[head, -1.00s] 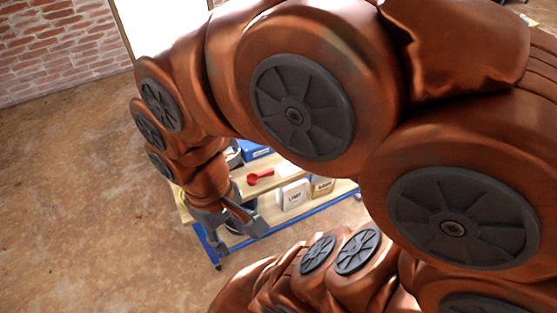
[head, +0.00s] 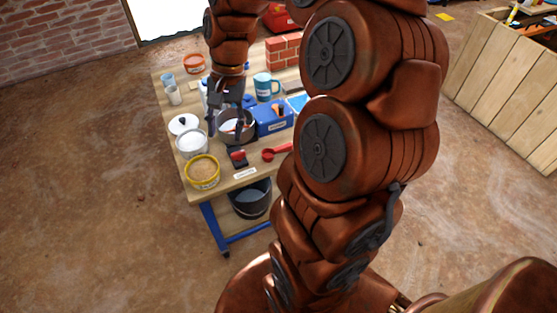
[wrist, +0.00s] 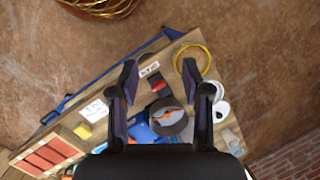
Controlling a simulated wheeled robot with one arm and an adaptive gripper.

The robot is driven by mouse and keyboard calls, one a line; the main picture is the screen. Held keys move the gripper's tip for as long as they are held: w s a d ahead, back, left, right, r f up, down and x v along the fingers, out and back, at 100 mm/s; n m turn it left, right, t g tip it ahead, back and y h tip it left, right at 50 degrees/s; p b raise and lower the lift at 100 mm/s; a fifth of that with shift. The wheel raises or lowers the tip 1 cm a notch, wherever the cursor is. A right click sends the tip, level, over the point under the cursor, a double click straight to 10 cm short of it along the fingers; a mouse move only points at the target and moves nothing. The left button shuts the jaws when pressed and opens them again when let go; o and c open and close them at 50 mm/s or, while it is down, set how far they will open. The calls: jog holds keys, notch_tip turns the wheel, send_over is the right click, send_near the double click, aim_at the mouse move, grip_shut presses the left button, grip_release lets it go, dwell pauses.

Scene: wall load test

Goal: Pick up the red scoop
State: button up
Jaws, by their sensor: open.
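The red scoop (head: 277,152) lies on the wooden workbench (head: 225,188) near its front edge in the head view, with its bowl to the left and its handle to the right, close to my arm. My gripper (head: 226,128) hangs fingers down above the bench, left of and behind the scoop, near a dark round pot (head: 236,138). In the wrist view my gripper (wrist: 160,78) is open with nothing held between its fingers. I cannot make out the scoop in the wrist view; the left finger may hide it.
A black-and-red item (head: 238,158) lies left of the scoop. A yellow-rimmed tub (head: 202,172), a white tub (head: 192,143), a blue box (head: 272,118), a blue mug (head: 265,87) and red bricks (head: 283,50) crowd the bench. A black bucket (head: 252,200) sits below. A wooden crate (head: 500,90) stands right.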

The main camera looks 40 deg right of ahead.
jog(key=w+d+f+m+t+y+b, duration=0.1)
jog(key=w+d+f+m+b, duration=0.15)
jog(key=d+f, duration=0.4)
jog(key=w+d+f+m+b, duration=0.25)
jog(key=d+f+m, duration=0.2)
jog(key=d, duration=0.25)
jog(key=m+t+b, duration=0.1)
jog(key=m+b, duration=0.4)
send_near(285, 146)
jog(key=f, duration=0.2)
jog(key=shift+a+b+x, duration=0.15)
jog(key=shift+b+x, duration=0.15)
jog(key=shift+x, duration=1.65)
jog(key=shift+a+b+x, duration=0.15)
jog(key=shift+b+x, duration=0.1)
jog(key=shift+x, duration=1.65)
jog(key=shift+w+r, duration=0.15)
grip_shut()
